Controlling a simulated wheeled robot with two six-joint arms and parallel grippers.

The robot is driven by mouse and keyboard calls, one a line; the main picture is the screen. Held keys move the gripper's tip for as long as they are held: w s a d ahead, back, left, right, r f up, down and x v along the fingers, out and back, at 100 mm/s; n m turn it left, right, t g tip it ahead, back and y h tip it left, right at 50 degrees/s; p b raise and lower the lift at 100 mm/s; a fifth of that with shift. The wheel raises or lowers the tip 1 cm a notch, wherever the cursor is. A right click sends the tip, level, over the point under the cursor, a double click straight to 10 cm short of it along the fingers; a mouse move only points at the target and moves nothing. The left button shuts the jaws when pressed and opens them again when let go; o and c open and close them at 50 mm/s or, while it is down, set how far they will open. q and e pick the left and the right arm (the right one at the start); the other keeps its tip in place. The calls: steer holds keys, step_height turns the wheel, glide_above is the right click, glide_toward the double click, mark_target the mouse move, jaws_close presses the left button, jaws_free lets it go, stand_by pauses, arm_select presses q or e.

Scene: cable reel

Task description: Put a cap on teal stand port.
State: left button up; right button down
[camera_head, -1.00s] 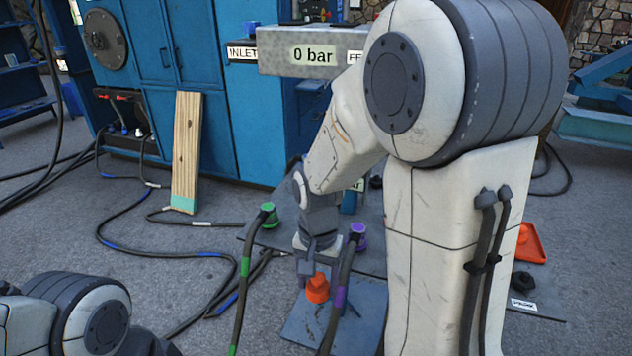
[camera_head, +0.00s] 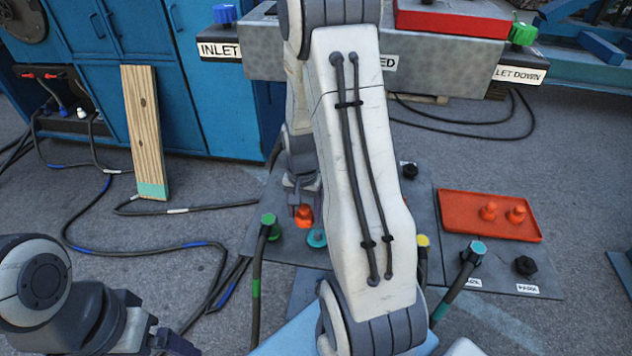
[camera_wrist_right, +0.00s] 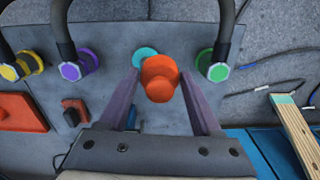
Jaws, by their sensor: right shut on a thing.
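My right gripper (camera_head: 303,197) points down over the grey floor panel and is shut on an orange cap (camera_head: 304,216). In the right wrist view the cap (camera_wrist_right: 159,78) sits between the two purple-grey fingers (camera_wrist_right: 158,92). The teal stand port (camera_head: 317,239) is a round teal disc on the panel, just below and right of the cap in the head view. In the right wrist view the teal port (camera_wrist_right: 145,56) is partly hidden behind the cap. The cap looks apart from the port, though the gap is hard to judge. My left arm shows at lower left; its fingers are out of frame.
Green-ended (camera_head: 268,222) and teal-ended (camera_head: 475,252) hoses rise nearby. A purple hose end (camera_wrist_right: 78,65) flanks the port in the wrist view. A red tray (camera_head: 460,220) holds two orange caps. A wooden board (camera_head: 143,120) leans on the blue cabinet.

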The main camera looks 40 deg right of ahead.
mark_target(317, 233)
arm_select(q)
step_height(317, 233, up, 5)
steer(key=p, duration=0.3)
arm_select(e)
steer(key=shift+m, duration=0.3)
steer(key=d+f+b, duration=0.1)
steer(key=f+b, duration=0.1)
steer(key=d+f+b, duration=0.1)
steer(key=f+b, duration=0.1)
steer(key=f, duration=0.1)
steer(key=d+f+b, duration=0.2)
steer(key=shift+s+f, duration=0.15)
steer(key=shift+s, duration=0.15)
steer(key=shift+f+b, duration=0.65)
steer(key=shift+f, duration=0.3)
arm_select(q)
step_height(317, 233, down, 7)
steer(key=shift+r+p, duration=0.2)
steer(key=shift+p, duration=0.15)
arm_select(e)
steer(key=shift+a, duration=0.15)
arm_select(q)
steer(key=shift+f, duration=0.25)
arm_select(e)
steer(key=shift+f, duration=0.25)
jaws_free()
